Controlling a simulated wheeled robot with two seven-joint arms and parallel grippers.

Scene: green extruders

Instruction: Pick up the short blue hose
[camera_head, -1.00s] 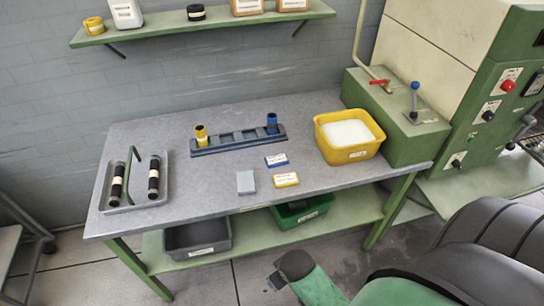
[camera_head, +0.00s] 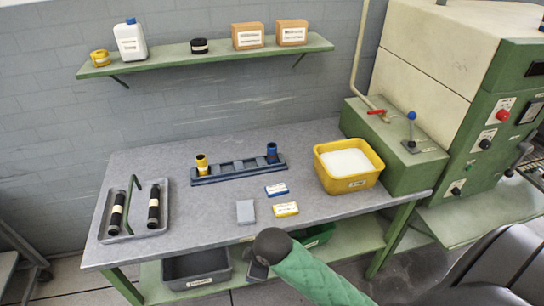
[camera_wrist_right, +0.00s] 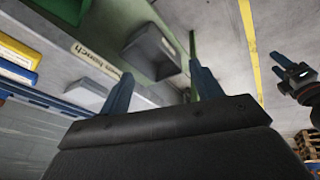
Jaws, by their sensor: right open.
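The short blue hose (camera_head: 272,150) stands upright at the right end of a dark blue-grey rack (camera_head: 240,170) on the table. A short yellow hose (camera_head: 202,165) stands at the rack's left end. My right arm comes in from the lower right in the head view, with its gripper (camera_head: 257,269) low in front of the table's front edge, well short of the rack. In the wrist view the right gripper's two fingers (camera_wrist_right: 163,92) are apart with nothing between them. A second gripper, apparently my left (camera_wrist_right: 296,74), shows small at the right there, fingers apart.
A yellow tub (camera_head: 349,184) of white material stands right of the rack. A tray (camera_head: 137,234) with two black hoses and an upright green handle is at the left. Labelled blocks (camera_head: 285,209) lie in front. A green machine (camera_head: 396,150) borders the right; a shelf (camera_head: 206,56) hangs above.

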